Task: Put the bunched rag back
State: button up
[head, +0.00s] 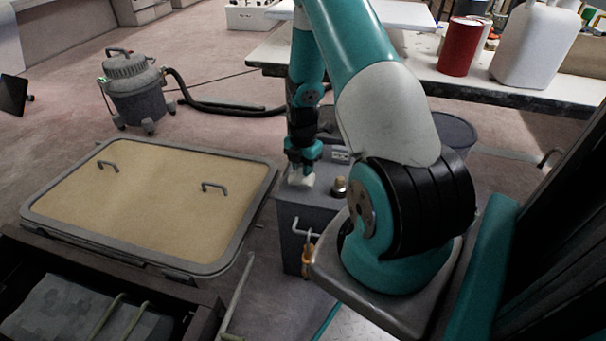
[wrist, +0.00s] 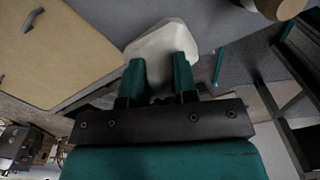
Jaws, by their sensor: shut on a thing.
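The bunched rag is a pale, off-white lump (wrist: 160,42). In the wrist view it sits between the two teal fingers of my gripper (wrist: 159,75), which are shut on it. In the head view the rag (head: 301,180) shows small and pale under my gripper (head: 302,168), at the top of a grey box-like cabinet (head: 300,215). I cannot tell whether the rag touches the cabinet top or hangs just above it.
A brass-coloured knob (head: 339,187) stands on the cabinet top beside the rag. A tan framed hatch panel (head: 150,200) with two handles lies to the left. An open drawer (head: 205,315) is at front left. A grey vacuum (head: 134,90) stands behind on open floor.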

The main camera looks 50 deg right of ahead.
jog(key=shift+f, duration=1.25)
jog(key=shift+f, duration=0.2)
jog(key=o, duration=0.8)
jog(key=shift+r, duration=0.1)
